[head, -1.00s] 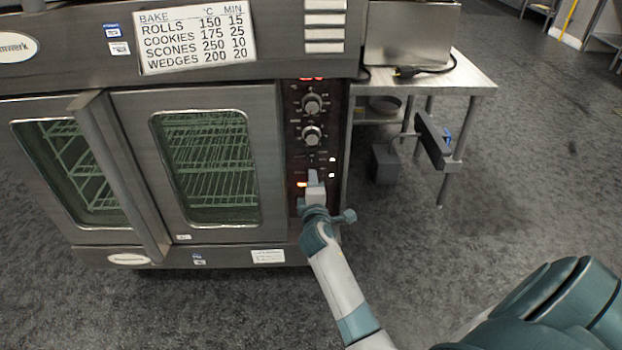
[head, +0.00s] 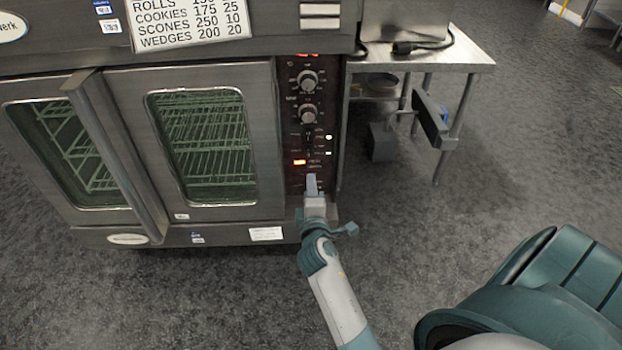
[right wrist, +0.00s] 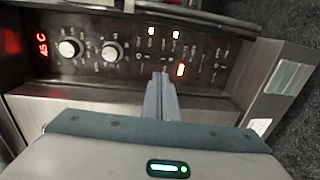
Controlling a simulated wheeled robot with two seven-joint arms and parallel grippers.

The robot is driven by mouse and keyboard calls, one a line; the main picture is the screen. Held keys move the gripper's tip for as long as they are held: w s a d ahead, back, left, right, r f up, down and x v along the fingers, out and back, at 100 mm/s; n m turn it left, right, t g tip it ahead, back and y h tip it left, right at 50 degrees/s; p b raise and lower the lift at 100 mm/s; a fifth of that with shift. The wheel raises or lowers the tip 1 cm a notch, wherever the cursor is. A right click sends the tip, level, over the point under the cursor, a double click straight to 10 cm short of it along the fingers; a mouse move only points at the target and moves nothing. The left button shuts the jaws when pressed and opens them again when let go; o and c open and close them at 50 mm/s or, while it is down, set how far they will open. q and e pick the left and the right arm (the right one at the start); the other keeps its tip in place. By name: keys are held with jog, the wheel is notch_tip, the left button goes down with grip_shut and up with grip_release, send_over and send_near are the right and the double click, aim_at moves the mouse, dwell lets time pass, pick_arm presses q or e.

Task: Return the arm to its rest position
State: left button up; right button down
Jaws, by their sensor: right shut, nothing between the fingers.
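My right arm comes up from the bottom of the head view. Its right gripper (head: 312,186) is shut and empty, in front of the lower part of the oven's control panel (head: 296,136). I cannot tell whether the fingertips touch the panel. The oven (head: 262,160) has two glass doors, both closed. My left gripper does not show.
Two knobs (head: 308,80) sit on the panel above the switches. A vertical door handle (head: 120,160) sticks out on the left. The floor in front is clear.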

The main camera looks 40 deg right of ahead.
dwell(0.5)
